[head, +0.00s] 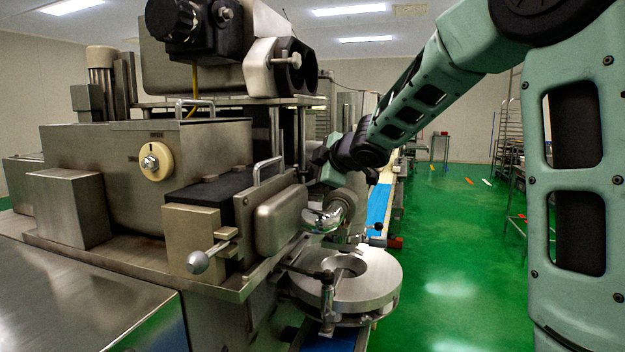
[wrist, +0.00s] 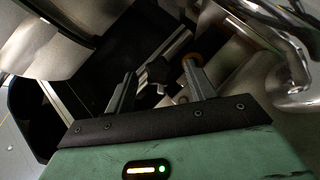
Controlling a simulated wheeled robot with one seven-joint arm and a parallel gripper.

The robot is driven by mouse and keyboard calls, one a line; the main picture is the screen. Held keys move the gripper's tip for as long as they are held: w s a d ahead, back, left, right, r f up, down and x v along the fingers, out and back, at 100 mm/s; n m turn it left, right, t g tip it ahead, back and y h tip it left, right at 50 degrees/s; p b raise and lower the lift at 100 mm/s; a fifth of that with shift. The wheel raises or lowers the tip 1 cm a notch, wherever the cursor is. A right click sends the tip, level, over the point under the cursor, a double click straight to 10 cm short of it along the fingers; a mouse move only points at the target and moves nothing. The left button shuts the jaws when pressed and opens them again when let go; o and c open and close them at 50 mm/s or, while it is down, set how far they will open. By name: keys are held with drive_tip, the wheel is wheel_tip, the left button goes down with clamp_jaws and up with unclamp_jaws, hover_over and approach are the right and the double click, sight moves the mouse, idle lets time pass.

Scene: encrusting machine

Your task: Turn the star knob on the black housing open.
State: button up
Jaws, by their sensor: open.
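In the wrist view a small dark star-shaped knob (wrist: 157,71) shows ahead of my gripper (wrist: 161,76), on a shadowed black housing (wrist: 112,48). My gripper is open, with one grey finger on each side of the knob in the picture. I cannot tell whether either finger touches it. In the head view my arm reaches to the machine's right side, and the fingers there are too dark and covered to make out.
Curved chrome tubing (wrist: 290,75) is close on the right in the wrist view. In the head view a round steel disc (head: 375,287) stands below my arm, near a blue conveyor belt (head: 378,206).

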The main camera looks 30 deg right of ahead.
drive_tip(key=shift+w+f, duration=0.25)
drive_tip(key=shift+w, duration=0.4)
drive_tip(key=c, duration=1)
drive_tip(key=shift+r+p, duration=0.2)
drive_tip(key=shift+p, duration=0.5)
drive_tip(key=p, duration=0.4)
drive_tip(key=shift+r+m+g, duration=0.25)
drive_tip(key=shift+m+g, duration=0.05)
drive_tip(key=shift+g, duration=0.1)
drive_tip(key=y+p, duration=0.1)
drive_tip(key=p, duration=0.5)
drive_tip(key=shift+d+r+m+g, duration=0.1)
drive_tip(key=shift+r+m+g, duration=0.05)
drive_tip(key=shift+m+g, duration=0.2)
drive_tip(key=m+g+y+p, duration=0.1)
drive_tip(key=p, duration=0.9)
drive_tip(key=shift+g+p, duration=0.25)
drive_tip(key=shift+p, duration=0.1)
drive_tip(key=shift+f+m+g+y+p, duration=0.25)
drive_tip(key=shift+f+g+y+p, duration=0.2)
drive_tip(key=shift+p, duration=1.4)
